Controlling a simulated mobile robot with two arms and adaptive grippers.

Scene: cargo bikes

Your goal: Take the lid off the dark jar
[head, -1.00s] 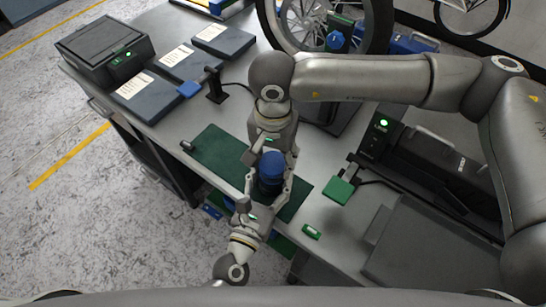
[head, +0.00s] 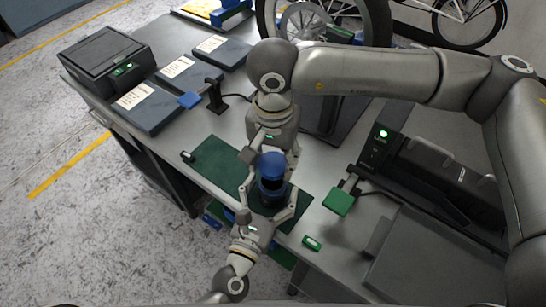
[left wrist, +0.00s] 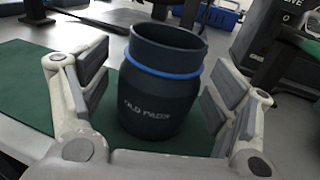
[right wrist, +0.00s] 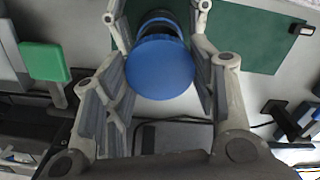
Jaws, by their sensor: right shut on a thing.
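The dark jar (head: 270,188) stands upright on the green mat (head: 217,165). In the left wrist view the jar (left wrist: 160,100) has an open top, a blue ring around its neck and the words "OLD PADS". The blue lid (head: 271,164) is off the jar, just above its mouth. My right gripper (head: 270,157) is shut on the lid; the lid (right wrist: 160,67) shows between its fingers in the right wrist view. My left gripper (head: 268,200) is open, its fingers on both sides of the jar with gaps showing in the left wrist view.
A green pad on a stand (head: 339,202) and a small green item (head: 311,243) are to the right. A dark machine with a green light (head: 440,175) stands farther right. Dark flat boxes (head: 147,106) and a black case (head: 105,62) sit at the back left.

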